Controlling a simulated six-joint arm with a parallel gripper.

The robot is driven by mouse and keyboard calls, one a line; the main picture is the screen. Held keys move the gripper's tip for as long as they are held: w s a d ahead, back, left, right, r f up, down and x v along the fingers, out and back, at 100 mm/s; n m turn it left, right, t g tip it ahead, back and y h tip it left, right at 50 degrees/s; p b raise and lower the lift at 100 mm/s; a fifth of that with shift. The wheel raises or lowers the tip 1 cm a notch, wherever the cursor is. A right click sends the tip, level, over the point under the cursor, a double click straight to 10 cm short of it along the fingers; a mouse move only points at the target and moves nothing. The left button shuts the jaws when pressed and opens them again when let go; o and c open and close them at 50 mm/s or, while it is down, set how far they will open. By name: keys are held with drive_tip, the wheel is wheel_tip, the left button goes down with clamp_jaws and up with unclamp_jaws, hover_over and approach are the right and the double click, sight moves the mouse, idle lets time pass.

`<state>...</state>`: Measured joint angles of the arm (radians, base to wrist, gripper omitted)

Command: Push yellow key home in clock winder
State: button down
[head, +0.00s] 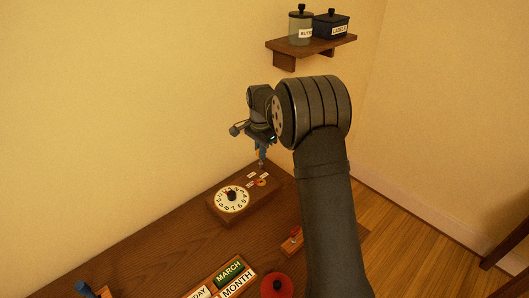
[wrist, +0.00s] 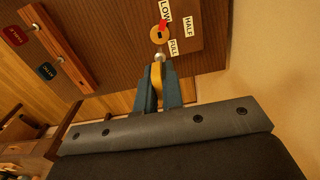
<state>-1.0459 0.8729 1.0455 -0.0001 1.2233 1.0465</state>
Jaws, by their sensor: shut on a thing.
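The clock winder is a brown wooden box (head: 258,201) with a white numbered dial and black knob, on the desk against the wall. In the wrist view its face (wrist: 120,30) carries a round brass keyhole plate (wrist: 157,36) with a red pointer, and labels LOW, HALF and FULL. My gripper (wrist: 158,88) has blue-grey fingers shut on the yellow key (wrist: 158,74). The key's silver end (wrist: 158,57) points toward the plate and appears just short of it; contact cannot be told. In the head view my gripper (head: 262,156) is above the box's far end, and the key is hardly visible.
A wooden strip (wrist: 62,45) lies beside the winder, with red and dark tags near it. A calendar block reading MARCH (head: 229,272) and a round red object (head: 276,286) stand at the desk's front.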

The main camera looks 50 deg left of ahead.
sight(261, 163)
drive_tip(key=shift+f, duration=2.75)
drive_tip(key=shift+f, duration=1.7)
drive_tip(key=c, duration=1)
unclamp_jaws()
drive_tip(key=shift+r, duration=0.1)
drive_tip(key=shift+r, duration=3.9)
